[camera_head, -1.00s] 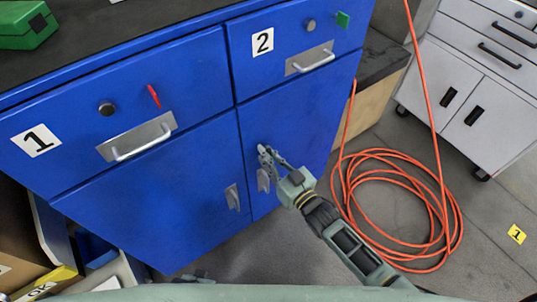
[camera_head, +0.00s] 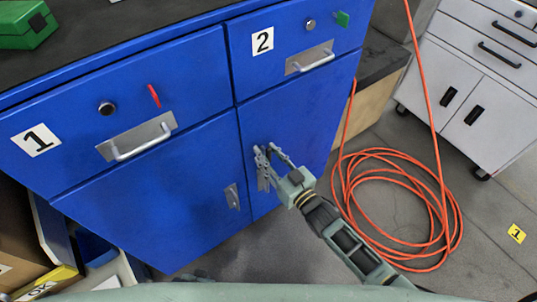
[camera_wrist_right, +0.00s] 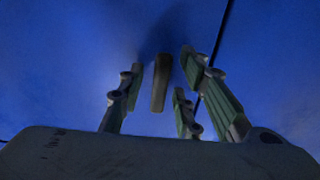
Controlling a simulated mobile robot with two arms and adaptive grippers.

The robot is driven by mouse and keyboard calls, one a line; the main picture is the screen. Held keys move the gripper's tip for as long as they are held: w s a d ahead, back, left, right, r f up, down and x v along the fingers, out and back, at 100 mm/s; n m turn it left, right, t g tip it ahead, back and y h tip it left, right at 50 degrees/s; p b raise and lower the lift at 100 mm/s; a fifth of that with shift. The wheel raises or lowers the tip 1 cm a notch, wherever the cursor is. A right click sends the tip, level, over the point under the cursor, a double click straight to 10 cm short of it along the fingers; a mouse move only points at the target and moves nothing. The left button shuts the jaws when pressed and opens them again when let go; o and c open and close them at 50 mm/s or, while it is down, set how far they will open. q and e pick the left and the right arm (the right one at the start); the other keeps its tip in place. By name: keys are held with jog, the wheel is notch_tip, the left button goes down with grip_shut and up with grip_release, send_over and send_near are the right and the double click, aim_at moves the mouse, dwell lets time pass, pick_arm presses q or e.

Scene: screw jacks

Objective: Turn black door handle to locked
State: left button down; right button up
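The blue cabinet (camera_head: 150,215) has two lower doors, each with a small upright handle. The left door's handle (camera_head: 232,196) is grey in the head view and free. The right door's handle (camera_head: 262,184) is partly hidden by my right gripper (camera_head: 265,150). In the right wrist view, that handle (camera_wrist_right: 160,83) looks dark and upright between the spread fingers of the right gripper (camera_wrist_right: 161,62), with gaps on both sides. The right gripper is open. A small grey-green piece at the bottom edge may be my left gripper (camera_head: 194,276); its fingers cannot be made out.
An orange hose (camera_head: 400,155) lies coiled on the floor at right. A grey cabinet (camera_head: 475,100) stands behind it.

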jog(key=v, duration=1.2)
dwell(0.3)
